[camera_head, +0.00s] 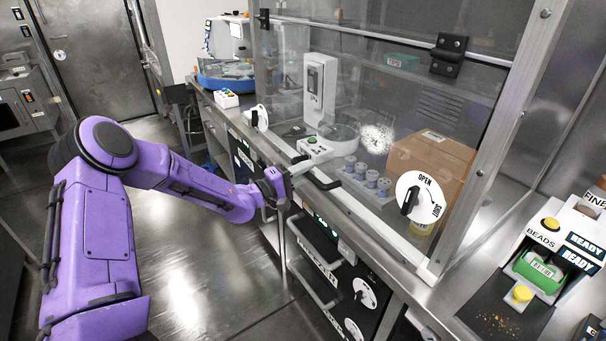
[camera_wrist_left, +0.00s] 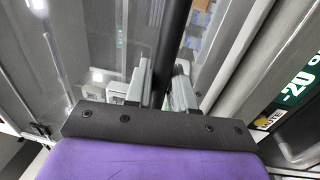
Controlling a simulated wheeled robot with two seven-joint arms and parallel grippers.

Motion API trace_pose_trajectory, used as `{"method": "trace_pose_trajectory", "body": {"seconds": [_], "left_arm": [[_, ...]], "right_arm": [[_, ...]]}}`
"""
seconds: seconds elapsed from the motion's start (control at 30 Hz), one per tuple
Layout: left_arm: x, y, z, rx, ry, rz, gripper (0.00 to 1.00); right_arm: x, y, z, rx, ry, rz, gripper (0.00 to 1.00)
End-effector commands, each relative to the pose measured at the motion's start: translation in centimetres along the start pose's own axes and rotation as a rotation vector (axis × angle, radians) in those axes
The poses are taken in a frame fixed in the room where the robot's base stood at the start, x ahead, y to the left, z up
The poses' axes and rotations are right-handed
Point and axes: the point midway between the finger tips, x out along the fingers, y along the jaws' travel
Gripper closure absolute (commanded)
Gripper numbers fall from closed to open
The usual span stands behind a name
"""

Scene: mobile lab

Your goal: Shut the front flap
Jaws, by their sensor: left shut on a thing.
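The front flap (camera_head: 375,120) is a clear pane on the front of the steel-framed enclosure, hinged along its top edge. It hangs down in front of the things inside; I cannot tell whether a gap is left at its lower edge. A black handle (camera_head: 323,182) sits low on the flap's front. My left gripper (camera_head: 291,171) reaches the handle from the left in the head view. In the left wrist view, the fingers (camera_wrist_left: 160,90) are shut on a black bar (camera_wrist_left: 176,40), which looks like this handle. My right gripper is not in view.
A white OPEN/SHUT dial (camera_head: 420,198) with a black knob is at the enclosure's lower right. Another dial (camera_head: 258,118) is at left. Behind the pane are a cardboard box (camera_head: 440,160) and several small jars. Drawers with bar handles (camera_head: 312,250) lie below. A bead dispenser (camera_head: 545,260) stands right.

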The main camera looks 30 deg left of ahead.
Motion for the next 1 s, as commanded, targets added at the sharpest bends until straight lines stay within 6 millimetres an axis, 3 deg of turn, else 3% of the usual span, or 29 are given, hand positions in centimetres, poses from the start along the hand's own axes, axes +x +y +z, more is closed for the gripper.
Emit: {"method": "trace_pose_trajectory", "body": {"seconds": [0.03,0.2,0.6,0.63,0.7,1.0], "left_arm": [[0.6,-1.0,-0.1,0.004,0.001,0.021,1.00],[2.6,-1.5,-0.1,0.004,0.000,0.083,1.00],[3.7,-0.8,0.1,0.000,-0.002,0.109,1.00],[3.7,-0.8,0.2,0.000,-0.002,0.109,0.73],[3.7,-0.8,0.1,0.001,-0.002,0.108,0.59],[3.1,-0.9,-0.1,0.001,0.002,0.107,0.59]], "right_arm": [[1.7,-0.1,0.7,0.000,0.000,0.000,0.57],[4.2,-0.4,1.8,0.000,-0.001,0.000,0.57],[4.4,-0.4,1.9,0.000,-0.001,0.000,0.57],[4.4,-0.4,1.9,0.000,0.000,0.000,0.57],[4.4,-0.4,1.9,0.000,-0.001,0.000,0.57],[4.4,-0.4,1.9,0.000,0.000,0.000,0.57]]}}
